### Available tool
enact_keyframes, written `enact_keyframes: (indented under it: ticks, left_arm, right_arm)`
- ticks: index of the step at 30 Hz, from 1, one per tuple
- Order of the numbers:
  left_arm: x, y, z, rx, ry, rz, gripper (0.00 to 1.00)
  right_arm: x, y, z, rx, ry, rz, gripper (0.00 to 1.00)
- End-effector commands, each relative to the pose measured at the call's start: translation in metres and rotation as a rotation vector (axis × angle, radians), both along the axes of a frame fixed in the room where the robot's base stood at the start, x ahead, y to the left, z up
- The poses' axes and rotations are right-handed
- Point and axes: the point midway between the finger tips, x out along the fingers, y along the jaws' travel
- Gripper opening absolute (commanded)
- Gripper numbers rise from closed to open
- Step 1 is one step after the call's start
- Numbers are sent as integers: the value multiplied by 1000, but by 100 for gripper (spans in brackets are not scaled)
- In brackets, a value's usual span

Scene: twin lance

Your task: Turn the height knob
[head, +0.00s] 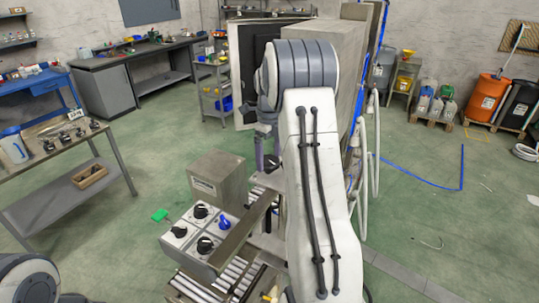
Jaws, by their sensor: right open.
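A grey control panel (187,241) stands at the lower middle of the head view, with several round knobs on its pale top. Black knobs sit at its back (200,211), left (179,231) and front (205,245), and a blue knob (224,223) sits at its right. No label shows which one is the height knob. My right gripper (265,161) is open, behind and to the right of the panel, apart from these knobs; my own arm partly hides it. My left gripper is not in view.
A grey box (217,178) stands just behind the panel. A metal rail (243,232) and a roller conveyor (222,278) lie beside and below it. A large beige cabinet (345,50) stands behind my right arm. A workbench (75,150) is at left. Green floor is free at right.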

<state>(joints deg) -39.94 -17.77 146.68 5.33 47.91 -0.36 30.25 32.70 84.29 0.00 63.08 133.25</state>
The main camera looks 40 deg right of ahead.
Motion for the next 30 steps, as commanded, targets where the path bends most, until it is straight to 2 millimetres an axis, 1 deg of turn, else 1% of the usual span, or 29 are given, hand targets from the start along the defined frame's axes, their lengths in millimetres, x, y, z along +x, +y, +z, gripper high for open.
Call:
enact_keyframes:
  ticks: [4, 11, 14, 15, 16, 17, 25, 30]
  left_arm:
    - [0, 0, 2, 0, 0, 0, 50]
    - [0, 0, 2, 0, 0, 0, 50]
    - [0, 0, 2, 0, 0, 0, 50]
    - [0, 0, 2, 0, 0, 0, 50]
    - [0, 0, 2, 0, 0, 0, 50]
    - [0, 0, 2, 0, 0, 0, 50]
    - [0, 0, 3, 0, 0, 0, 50]
    - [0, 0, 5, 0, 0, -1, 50]
  right_arm:
    - [-1, -1, -6, -1, -1, -1, 100]
    - [-1, -2, -7, -1, -1, -2, 100]
    - [-1, -1, -7, -1, -1, -2, 66]
    - [-1, -1, -7, -1, -1, -2, 50]
    - [-1, -1, -7, -1, -1, -2, 39]
    - [-1, -1, -7, -1, -1, -2, 32]
    - [-1, -1, -7, 0, -1, 27, 32]
    - [0, -2, -6, 0, -1, 104, 32]
